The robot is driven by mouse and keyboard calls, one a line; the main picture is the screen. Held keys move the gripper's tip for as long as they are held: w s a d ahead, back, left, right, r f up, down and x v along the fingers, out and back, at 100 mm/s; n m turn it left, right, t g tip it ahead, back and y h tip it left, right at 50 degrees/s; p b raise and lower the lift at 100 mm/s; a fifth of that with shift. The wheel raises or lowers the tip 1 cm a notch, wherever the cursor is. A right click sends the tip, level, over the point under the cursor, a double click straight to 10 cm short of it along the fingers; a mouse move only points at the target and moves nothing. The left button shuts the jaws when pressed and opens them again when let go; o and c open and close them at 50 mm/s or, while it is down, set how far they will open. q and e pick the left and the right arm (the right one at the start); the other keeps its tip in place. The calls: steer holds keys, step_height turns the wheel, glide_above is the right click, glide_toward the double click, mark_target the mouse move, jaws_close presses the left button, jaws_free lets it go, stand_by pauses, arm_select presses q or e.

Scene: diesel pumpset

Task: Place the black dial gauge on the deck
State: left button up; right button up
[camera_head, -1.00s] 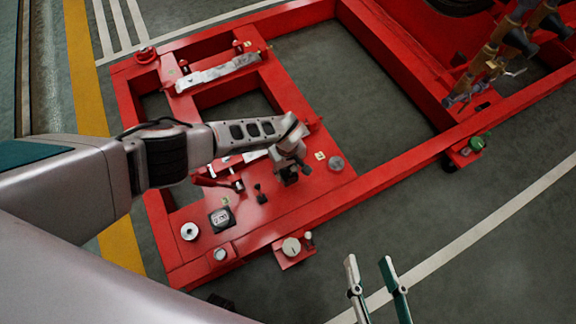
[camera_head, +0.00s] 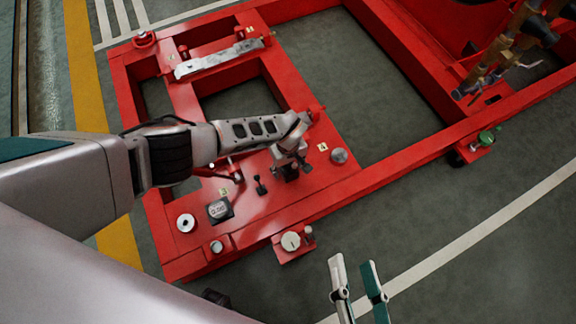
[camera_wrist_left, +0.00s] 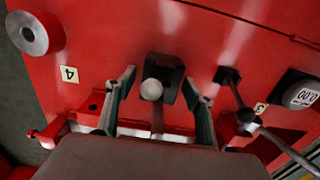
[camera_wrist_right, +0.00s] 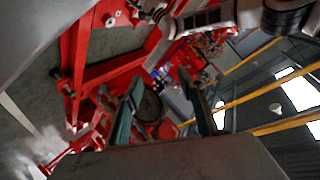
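A black-bodied gauge with a pale digital face (camera_head: 219,209) sits upright on the red deck (camera_head: 265,215), left of my left gripper. It also shows at the right edge of the left wrist view (camera_wrist_left: 301,95). My left gripper (camera_head: 290,170) is low over the deck. In the left wrist view (camera_wrist_left: 158,105) its fingers are apart. A black block with a pale ball-topped post (camera_wrist_left: 152,89) shows between them; contact cannot be told. My right gripper (camera_head: 357,285) is open and empty over the floor in front of the frame.
A pale disc (camera_head: 291,241) sits on a front bracket. A silver bar (camera_head: 219,63) lies behind.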

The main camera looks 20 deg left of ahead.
arm_select(q)
steer(key=shift+w+r, duration=0.1)
steer(key=shift+r, duration=0.05)
step_height(320, 180, up, 12)
steer(key=p, duration=0.6)
arm_select(e)
steer(key=w+d+n+h, duration=0.1)
steer(key=d+n, duration=0.4)
steer(key=d, duration=0.1)
steer(key=shift+w+d+r+n+g, duration=0.25)
steer(key=shift+w+d+n+g, duration=0.05)
steer(key=shift+d+n+g, duration=0.1)
steer(key=shift+a, duration=0.1)
